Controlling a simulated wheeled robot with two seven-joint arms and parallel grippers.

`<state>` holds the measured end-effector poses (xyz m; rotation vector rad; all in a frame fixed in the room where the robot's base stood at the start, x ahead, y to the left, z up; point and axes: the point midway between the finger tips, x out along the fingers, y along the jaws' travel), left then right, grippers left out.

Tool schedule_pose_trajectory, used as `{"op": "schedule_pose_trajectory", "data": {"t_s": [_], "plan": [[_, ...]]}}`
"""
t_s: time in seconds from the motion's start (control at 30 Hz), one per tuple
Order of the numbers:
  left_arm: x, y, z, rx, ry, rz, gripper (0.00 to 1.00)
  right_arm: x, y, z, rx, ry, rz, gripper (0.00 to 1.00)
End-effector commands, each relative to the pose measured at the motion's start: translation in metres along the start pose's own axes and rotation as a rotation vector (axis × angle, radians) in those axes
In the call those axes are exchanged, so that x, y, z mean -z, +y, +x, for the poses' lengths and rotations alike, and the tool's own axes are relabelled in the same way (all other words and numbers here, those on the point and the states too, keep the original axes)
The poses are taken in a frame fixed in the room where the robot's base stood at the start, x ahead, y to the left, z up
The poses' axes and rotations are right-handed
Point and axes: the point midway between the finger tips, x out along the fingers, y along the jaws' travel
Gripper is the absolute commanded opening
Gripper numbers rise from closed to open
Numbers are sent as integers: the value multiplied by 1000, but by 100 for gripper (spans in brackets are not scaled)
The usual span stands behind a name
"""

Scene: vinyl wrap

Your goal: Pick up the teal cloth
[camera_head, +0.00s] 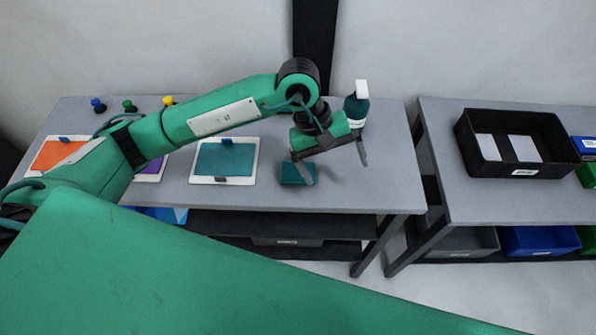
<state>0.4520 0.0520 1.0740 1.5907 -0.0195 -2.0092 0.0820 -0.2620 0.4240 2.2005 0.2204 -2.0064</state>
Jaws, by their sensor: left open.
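The teal cloth (291,174) is a small dark teal rectangle lying on the grey table near its front edge, to the right of a framed teal panel. My left gripper (335,169) is open and above the table. I cannot tell whether the finger touches the cloth. My right gripper is not in the view.
A teal spray bottle (356,104) with a white top stands just behind my left gripper. White-framed panels in teal (225,180) and orange (60,152) lie to the left. A second table (480,203) on the right holds a black bin (560,165).

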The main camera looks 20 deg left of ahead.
Motion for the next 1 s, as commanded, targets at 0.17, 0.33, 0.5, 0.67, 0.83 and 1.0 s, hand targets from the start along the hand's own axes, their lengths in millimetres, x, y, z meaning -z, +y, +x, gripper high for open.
{"op": "schedule_pose_trajectory", "data": {"t_s": [0.17, 0.33, 0.5, 0.67, 0.83, 1.0], "plan": [[52, -40, -30, 266, 210, 91, 100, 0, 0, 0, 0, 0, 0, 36], [70, -56, -44, 376, 278, 112, 100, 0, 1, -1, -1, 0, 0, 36], [76, -66, -27, 387, 279, 112, 100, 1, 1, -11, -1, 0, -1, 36], [85, -76, 0, 385, 278, 111, 100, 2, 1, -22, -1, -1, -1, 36], [93, -85, 23, 384, 279, 111, 100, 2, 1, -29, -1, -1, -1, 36], [96, -88, 31, 382, 280, 113, 100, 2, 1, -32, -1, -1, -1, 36]]}}
